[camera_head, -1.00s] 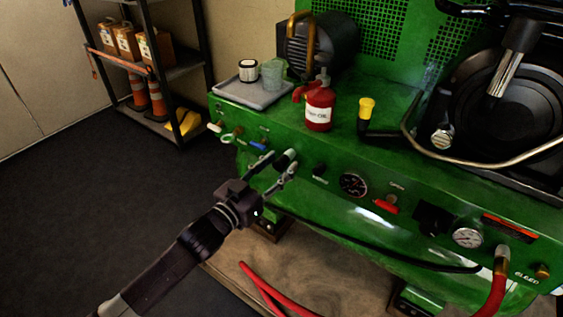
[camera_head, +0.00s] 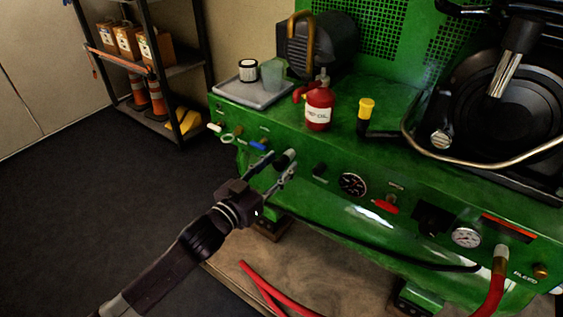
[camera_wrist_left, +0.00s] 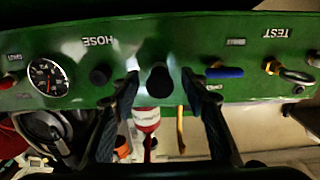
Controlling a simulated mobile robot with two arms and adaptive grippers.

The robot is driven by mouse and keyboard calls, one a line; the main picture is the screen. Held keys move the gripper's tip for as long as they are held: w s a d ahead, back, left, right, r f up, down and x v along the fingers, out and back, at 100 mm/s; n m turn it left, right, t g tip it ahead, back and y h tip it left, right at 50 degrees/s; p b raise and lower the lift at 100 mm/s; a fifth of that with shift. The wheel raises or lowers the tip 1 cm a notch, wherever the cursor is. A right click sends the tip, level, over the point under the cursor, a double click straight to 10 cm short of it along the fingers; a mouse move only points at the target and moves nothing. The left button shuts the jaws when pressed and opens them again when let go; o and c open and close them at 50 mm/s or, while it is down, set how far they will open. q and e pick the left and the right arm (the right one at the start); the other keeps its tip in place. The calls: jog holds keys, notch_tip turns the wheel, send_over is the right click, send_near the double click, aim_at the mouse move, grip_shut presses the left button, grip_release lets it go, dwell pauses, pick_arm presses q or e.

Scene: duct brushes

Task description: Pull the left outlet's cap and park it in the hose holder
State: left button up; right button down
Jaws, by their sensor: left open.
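A dark cylindrical cap (camera_head: 287,157) sticks out of the left part of the green front panel. In the left wrist view, which is upside down, the dark cap (camera_wrist_left: 158,80) stands between my two fingers. My left gripper (camera_head: 281,163) is open, one finger on each side of the cap. I cannot tell whether either finger touches it. A short black round fitting (camera_head: 319,170) sits right of the cap; in the left wrist view this black fitting (camera_wrist_left: 101,74) is beside the word HOSE. My right gripper is not in view.
A blue lever (camera_head: 258,145) and a pale ring (camera_head: 228,138) lie left of the cap. A gauge (camera_head: 353,184) and a red lever (camera_head: 386,204) are to the right. A red oil can (camera_head: 319,108) and a grey tray (camera_head: 250,94) stand on the ledge above.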

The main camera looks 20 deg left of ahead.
aim_at(277, 167)
pick_arm(q)
grip_shut()
dwell(0.3)
jog(key=shift+s+a, duration=0.15)
jog(key=shift+s, duration=0.3)
jog(key=shift+s+a+p, duration=0.15)
jog(key=shift+s+p, duration=0.2)
jog(key=shift+s, duration=0.1)
jog(key=shift+s+a, duration=0.25)
jog(key=shift+s, duration=0.35)
jog(key=shift+p+v, duration=0.6)
jog(key=shift+v, duration=0.8)
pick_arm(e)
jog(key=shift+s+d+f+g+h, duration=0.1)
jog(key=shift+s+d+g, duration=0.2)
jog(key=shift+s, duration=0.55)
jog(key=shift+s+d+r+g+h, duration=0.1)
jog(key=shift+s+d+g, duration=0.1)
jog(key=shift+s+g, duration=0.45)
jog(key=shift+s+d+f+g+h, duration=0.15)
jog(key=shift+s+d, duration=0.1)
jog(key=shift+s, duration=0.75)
